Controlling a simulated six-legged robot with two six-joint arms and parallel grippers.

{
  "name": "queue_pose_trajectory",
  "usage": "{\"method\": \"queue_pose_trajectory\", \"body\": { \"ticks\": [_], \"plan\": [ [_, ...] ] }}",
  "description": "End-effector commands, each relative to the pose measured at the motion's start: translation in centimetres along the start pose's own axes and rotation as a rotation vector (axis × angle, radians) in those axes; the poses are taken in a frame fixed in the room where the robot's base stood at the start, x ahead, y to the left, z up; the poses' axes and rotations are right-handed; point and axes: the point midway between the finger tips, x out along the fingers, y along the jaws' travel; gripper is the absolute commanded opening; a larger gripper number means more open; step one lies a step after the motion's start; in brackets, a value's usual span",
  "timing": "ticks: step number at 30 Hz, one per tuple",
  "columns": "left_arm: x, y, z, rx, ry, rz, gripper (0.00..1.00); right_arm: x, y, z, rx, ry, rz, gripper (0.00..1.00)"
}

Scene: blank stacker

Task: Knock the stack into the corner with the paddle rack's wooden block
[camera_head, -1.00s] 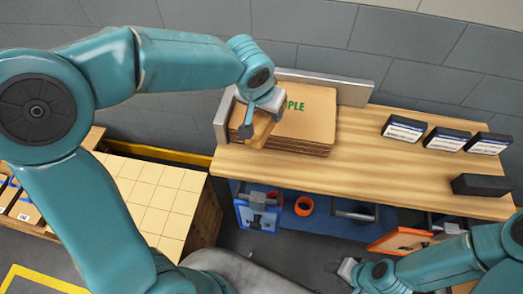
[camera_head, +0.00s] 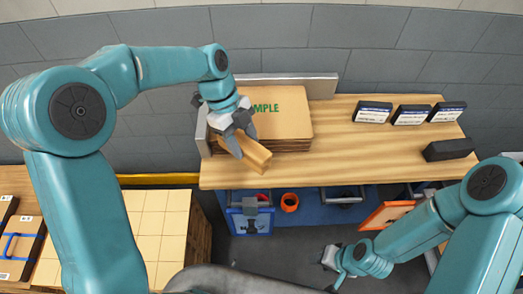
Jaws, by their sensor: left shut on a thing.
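The stack (camera_head: 288,122) of flat brown sheets, with green lettering on top, lies on the wooden bench top. It sits in the corner made by a metal back rail (camera_head: 315,86) and a left rail (camera_head: 202,132). My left gripper (camera_head: 240,138) is shut on the wooden block (camera_head: 252,155), at the stack's front left. The block is tilted and hides part of the stack's front; I cannot tell whether they touch. My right gripper (camera_head: 331,259) is low in front of the bench, apart from the stack; its jaw opening is unclear.
Three dark labelled boxes (camera_head: 411,115) stand at the bench's back right, with a black block (camera_head: 449,150) in front. The bench middle (camera_head: 350,150) is clear. Below hang a blue-framed paddle (camera_head: 250,218), an orange ring (camera_head: 289,202) and an orange-framed paddle (camera_head: 385,215).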

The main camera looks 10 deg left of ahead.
Motion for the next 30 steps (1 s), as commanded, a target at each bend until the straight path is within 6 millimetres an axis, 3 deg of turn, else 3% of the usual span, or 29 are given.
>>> {"method": "queue_pose_trajectory", "body": {
  "ticks": [3,10,17,30],
  "plan": [
    [1.4,-0.5,-2.0,0.357,-0.001,0.152,0.08,-0.9,-0.3,0.0,0.000,0.000,0.000,0.43],
    [3.1,-0.6,-3.8,0.733,-0.002,0.308,0.08,-1.6,-0.6,0.0,0.000,0.000,0.000,0.43],
    [4.5,-0.6,-3.8,0.799,-0.003,0.332,0.08,-1.1,-0.4,0.0,0.000,0.000,0.000,0.43],
    [8.7,-0.6,-1.9,0.795,-0.003,0.330,0.08,2.2,0.8,0.0,0.000,0.000,0.000,0.43]
  ]
}}
